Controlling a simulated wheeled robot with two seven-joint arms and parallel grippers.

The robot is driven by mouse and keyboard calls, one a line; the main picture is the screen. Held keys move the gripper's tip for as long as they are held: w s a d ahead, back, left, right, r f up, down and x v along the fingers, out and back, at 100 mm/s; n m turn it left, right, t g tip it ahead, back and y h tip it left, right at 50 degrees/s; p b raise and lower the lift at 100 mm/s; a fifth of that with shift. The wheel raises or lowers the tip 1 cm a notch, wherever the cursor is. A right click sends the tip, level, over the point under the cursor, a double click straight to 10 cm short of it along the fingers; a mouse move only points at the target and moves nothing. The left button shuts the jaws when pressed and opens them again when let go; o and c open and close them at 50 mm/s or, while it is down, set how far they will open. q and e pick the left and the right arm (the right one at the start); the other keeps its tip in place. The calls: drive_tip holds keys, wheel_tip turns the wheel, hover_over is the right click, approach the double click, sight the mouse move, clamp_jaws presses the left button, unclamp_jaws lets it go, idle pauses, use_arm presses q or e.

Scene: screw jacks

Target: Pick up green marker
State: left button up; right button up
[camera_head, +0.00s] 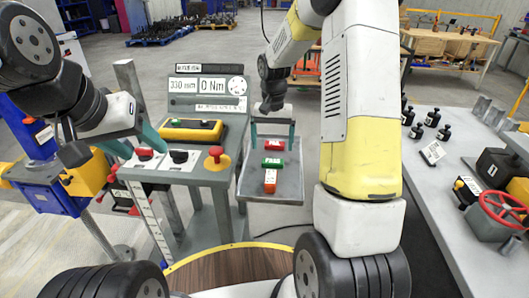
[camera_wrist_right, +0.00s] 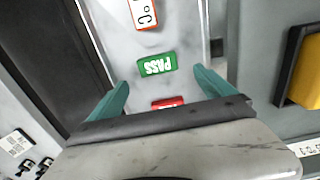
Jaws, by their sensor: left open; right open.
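The green marker (camera_head: 273,162), a small block lettered PASS, lies on the grey side tray (camera_head: 290,190) between a red marker (camera_head: 274,145) and an orange-and-white one (camera_head: 270,181). My right gripper (camera_head: 273,137) is open above the tray's far part, near the red marker. In the right wrist view the green marker (camera_wrist_right: 157,65) appears between and just beyond the teal fingertips (camera_wrist_right: 159,82), with no visible contact. The red marker (camera_wrist_right: 168,103) is partly hidden by the gripper body there. My left gripper (camera_head: 132,143) is open and empty beside the console.
The console (camera_head: 207,90) with a display and a red emergency button (camera_head: 216,158) stands left of the tray. A yellow-and-black device (camera_head: 192,130) lies on it. A right-hand bench (camera_head: 430,190) holds black weights and a red handwheel (camera_head: 503,209).

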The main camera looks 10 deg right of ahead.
sight(273, 159)
wheel_tip(273, 159, down, 6)
drive_tip(key=shift+s+d+r, duration=0.1)
drive_tip(key=c, duration=1.5)
